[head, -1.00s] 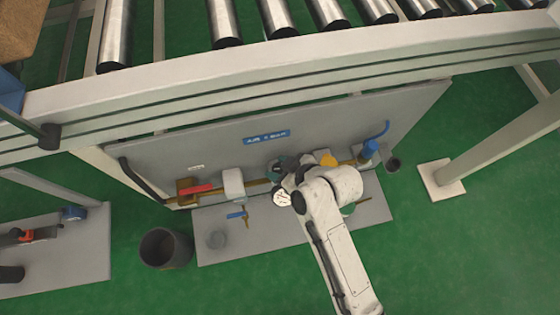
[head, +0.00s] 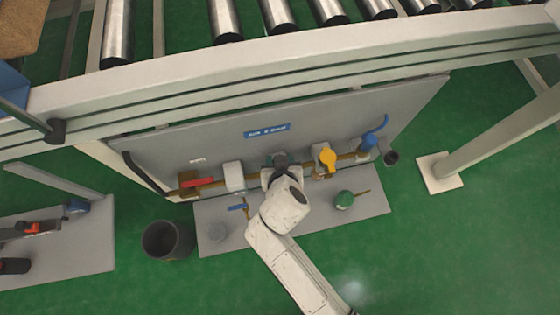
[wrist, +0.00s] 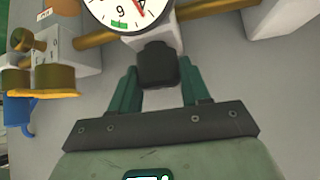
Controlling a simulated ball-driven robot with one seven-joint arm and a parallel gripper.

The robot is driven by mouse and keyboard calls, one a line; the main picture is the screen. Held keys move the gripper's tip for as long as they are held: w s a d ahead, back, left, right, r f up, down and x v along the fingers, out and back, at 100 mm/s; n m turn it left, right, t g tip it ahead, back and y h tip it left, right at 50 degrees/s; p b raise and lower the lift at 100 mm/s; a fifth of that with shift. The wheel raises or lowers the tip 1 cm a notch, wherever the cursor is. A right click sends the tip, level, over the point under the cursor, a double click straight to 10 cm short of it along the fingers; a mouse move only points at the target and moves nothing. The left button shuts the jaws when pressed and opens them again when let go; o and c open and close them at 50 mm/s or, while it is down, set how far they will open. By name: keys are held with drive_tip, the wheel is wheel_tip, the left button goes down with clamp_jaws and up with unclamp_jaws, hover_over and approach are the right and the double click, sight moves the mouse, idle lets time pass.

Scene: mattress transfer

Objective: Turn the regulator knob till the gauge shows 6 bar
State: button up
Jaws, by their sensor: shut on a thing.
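The black regulator knob (wrist: 158,66) sits between the two green fingers of my gripper (wrist: 158,72) in the wrist view, below the white regulator body. My gripper is shut on the knob. The round white gauge (wrist: 125,12) is at the top of the wrist view, cut off by the frame edge. Some of its numbers, a green band and a red mark show, but its reading cannot be made out. In the head view my arm's end covers the gauge and the knob at the middle of the grey panel (head: 215,150).
A brass pipe runs along the panel. It carries a red-handled valve (head: 198,182), a yellow knob (head: 328,160) and a blue fitting (head: 368,142). A green-topped item (head: 344,199) lies on the lower plate. A dark bin (head: 166,240) stands left. A roller conveyor frame (head: 300,85) spans above.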

drive_tip(key=shift+m+h+b, duration=0.3)
drive_tip(key=shift+m+h, duration=0.1)
drive_tip(key=shift+m, duration=0.1)
drive_tip(key=o, duration=0.7)
drive_tip(key=p+v, duration=0.3)
drive_tip(key=v, duration=0.7)
drive_tip(key=shift+s+a+r, duration=0.1)
drive_tip(key=shift+s+r, duration=0.1)
drive_tip(key=shift+r, duration=0.05)
